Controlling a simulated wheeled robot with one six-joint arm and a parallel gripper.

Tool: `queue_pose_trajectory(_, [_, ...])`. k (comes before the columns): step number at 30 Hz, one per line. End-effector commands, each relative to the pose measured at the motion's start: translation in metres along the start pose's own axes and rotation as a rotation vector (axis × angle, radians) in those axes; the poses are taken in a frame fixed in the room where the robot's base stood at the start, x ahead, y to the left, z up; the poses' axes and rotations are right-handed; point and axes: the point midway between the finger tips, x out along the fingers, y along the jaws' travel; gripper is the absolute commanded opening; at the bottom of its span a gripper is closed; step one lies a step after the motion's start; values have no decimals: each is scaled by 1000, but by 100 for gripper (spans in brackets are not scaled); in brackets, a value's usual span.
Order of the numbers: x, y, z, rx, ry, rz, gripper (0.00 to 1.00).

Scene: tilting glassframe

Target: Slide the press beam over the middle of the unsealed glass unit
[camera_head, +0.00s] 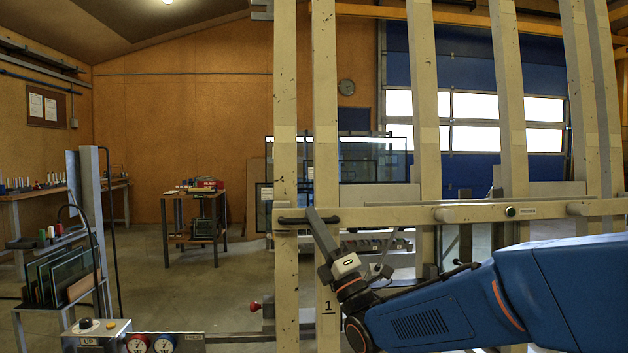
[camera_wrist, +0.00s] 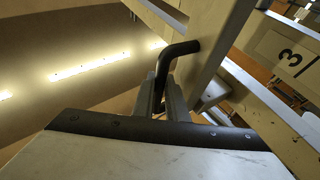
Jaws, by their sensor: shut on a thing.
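The press beam (camera_head: 285,120) looks like the tall cream upright at the left end of the frame, with a black bar handle (camera_head: 296,220) across it at mid height. My gripper (camera_head: 322,228) is at the handle's right end, reaching up from the lower right. In the wrist view the fingers (camera_wrist: 167,98) are shut on the black handle (camera_wrist: 177,50), which bends into the pale beam (camera_wrist: 215,40). I cannot make out which glass is the unsealed unit. Framed glass panes (camera_head: 372,158) show behind the uprights, apart from the gripper.
Several cream uprights (camera_head: 425,100) and a horizontal rail (camera_head: 450,214) stand across the right. One upright carries the number 1 (camera_head: 327,306). A control box (camera_head: 97,330) with gauges is at bottom left. A glass cart (camera_head: 62,275) stands left. A small table (camera_head: 196,215) stands on open floor behind.

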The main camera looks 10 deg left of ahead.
Motion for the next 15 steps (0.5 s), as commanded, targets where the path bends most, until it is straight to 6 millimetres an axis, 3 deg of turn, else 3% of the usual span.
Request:
queue_pose_trajectory(1, [-14, -13, -7, 3, 4, -10, 0])
queue_pose_trajectory(6, [-44, -34, -19, 2, 3, -9, 0])
queue_pose_trajectory(15, [-70, -53, -30, 2, 2, -6, 0])
